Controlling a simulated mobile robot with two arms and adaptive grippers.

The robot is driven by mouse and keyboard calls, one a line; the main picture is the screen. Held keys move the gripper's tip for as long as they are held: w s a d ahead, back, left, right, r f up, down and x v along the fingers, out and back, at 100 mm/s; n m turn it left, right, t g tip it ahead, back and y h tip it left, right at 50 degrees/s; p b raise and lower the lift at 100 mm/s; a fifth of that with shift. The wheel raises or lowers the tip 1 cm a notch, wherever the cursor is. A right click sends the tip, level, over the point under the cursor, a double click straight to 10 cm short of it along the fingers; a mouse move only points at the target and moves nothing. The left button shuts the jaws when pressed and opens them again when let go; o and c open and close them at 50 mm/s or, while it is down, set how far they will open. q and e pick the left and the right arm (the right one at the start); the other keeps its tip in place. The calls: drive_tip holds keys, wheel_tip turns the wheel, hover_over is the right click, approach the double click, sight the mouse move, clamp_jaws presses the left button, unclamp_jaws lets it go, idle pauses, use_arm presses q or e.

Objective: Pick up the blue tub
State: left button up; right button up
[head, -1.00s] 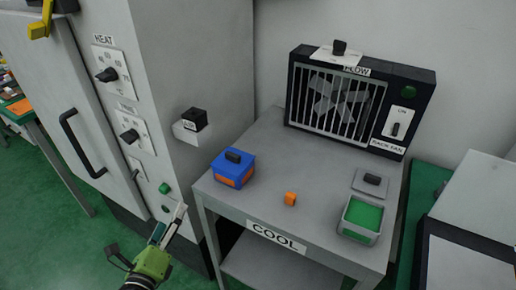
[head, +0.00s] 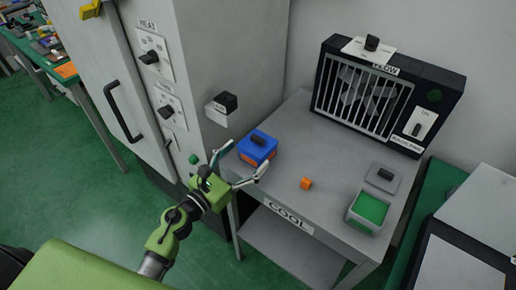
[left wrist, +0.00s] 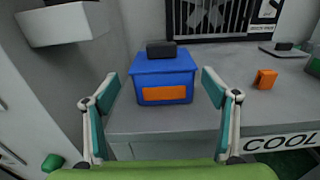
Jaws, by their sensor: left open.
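The blue tub (head: 257,147) stands upright at the front left corner of the grey table. It has a blue lid with a black knob and an orange label on its front. It also shows in the left wrist view (left wrist: 165,77), centred beyond the fingers. My left gripper (head: 240,166) is open and empty, just in front of the tub. In the left wrist view its fingers (left wrist: 164,92) are spread to either side of the tub, and I see no contact. My right gripper is not in view.
A small orange block (head: 306,183) and a green-filled tray (head: 368,210) with a grey lid (head: 384,176) beside it are on the table (head: 310,150). A rack fan (head: 380,95) stands at the back. A grey cabinet (head: 235,60) with knobs borders the left.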

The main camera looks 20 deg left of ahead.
sight(258, 146)
use_arm(q)
drive_tip(key=x, duration=0.2)
drive_tip(key=p+x, duration=0.1)
drive_tip(key=x, duration=0.2)
drive_tip(key=shift+s+d, duration=0.15)
drive_tip(key=shift+d, duration=0.05)
drive_tip(key=shift+w+d+f, duration=0.1)
drive_tip(key=shift+w+f, duration=0.05)
drive_tip(key=shift+w, duration=0.15)
drive_tip(key=c, duration=1.6)
drive_tip(key=shift+c, duration=0.2)
